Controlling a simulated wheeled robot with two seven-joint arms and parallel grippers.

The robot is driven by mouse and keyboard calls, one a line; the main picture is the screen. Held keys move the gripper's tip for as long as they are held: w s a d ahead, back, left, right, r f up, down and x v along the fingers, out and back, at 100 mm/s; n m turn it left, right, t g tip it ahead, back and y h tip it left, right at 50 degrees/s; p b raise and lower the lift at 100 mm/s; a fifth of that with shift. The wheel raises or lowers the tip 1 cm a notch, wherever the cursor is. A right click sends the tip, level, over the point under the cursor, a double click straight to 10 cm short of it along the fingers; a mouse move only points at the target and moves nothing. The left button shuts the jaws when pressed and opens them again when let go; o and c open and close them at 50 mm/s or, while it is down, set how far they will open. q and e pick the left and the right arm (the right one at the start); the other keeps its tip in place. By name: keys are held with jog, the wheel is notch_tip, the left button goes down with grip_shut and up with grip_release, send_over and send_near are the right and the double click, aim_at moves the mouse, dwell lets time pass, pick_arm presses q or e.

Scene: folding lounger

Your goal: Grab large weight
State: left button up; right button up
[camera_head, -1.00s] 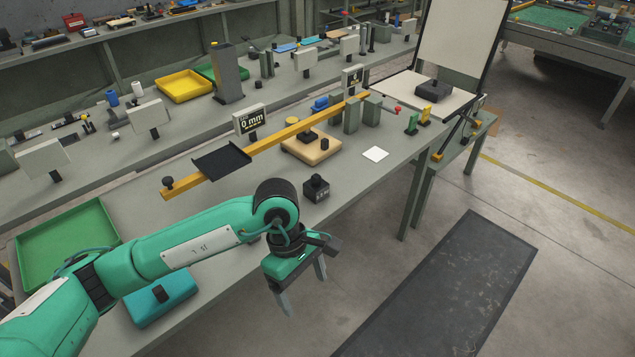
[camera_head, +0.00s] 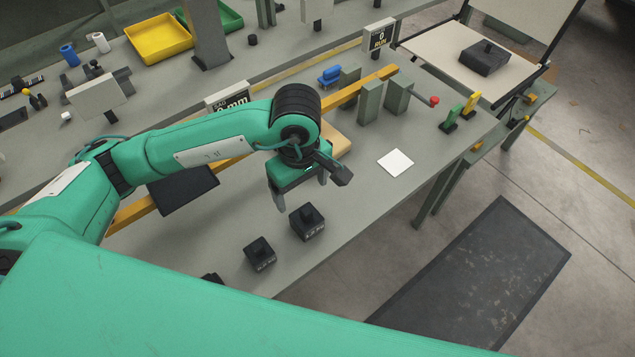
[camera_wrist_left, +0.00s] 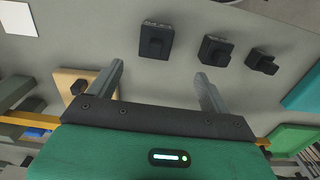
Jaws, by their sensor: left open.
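In the left wrist view the large weight (camera_wrist_left: 156,42), middle weight (camera_wrist_left: 215,50) and smallest weight (camera_wrist_left: 262,62) all show. My left gripper (camera_wrist_left: 160,75) is open and empty, fingers pointing down above the bench, just behind the large weight and apart from it. My right gripper is not in view.
A white card (camera_head: 396,162) lies right.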

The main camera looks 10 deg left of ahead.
aim_at(305, 210)
pick_arm(q)
jog(key=shift+w+f+p, duration=0.15)
jog(key=shift+w+f, duration=0.05)
jog(key=shift+f, duration=0.3)
jog(key=shift+w+f+p, duration=0.15)
jog(key=shift+f, duration=0.35)
notch_tip(305, 210, down, 6)
jog(key=shift+r+p, duration=0.15)
jog(key=shift+p, duration=0.35)
jog(key=shift+f, duration=0.45)
jog(key=shift+d+f+p, duration=0.1)
jog(key=shift+f+p, duration=0.15)
jog(key=shift+p, duration=0.15)
notch_tip(305, 210, down, 3)
jog(key=shift+d+f+p, duration=0.1)
jog(key=shift+f+p, duration=0.1)
jog(key=shift+p, duration=0.5)
jog(key=shift+f, duration=0.55)
jog(key=c, duration=1.7)
jog(key=shift+r, duration=0.1)
grip_shut()
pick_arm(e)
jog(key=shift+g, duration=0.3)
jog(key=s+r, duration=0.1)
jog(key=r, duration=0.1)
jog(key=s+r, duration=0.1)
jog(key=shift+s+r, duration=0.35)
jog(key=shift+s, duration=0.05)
